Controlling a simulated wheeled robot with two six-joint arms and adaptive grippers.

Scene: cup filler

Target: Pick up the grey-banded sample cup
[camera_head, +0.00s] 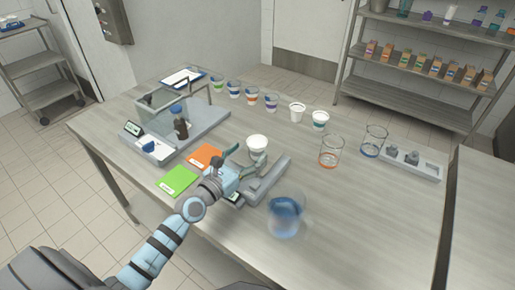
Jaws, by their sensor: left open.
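A white cup (257,143) stands upright just beyond my left gripper; its lower part is partly hidden, and I cannot tell its band colour. Another white cup (297,112), with a pale band I cannot make out clearly, stands in the row farther back. My left gripper (246,160) is open, with its fingers reaching toward the nearer cup. I cannot tell whether they touch it. My right gripper is not in view.
Cups with green (217,85), blue (234,89), orange (252,96), purple (271,102) and teal (320,120) bands stand behind. A grey device (266,180) and a blue-filled beaker (286,213) are close right. Green (178,181) and orange (204,157) cards lie left.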

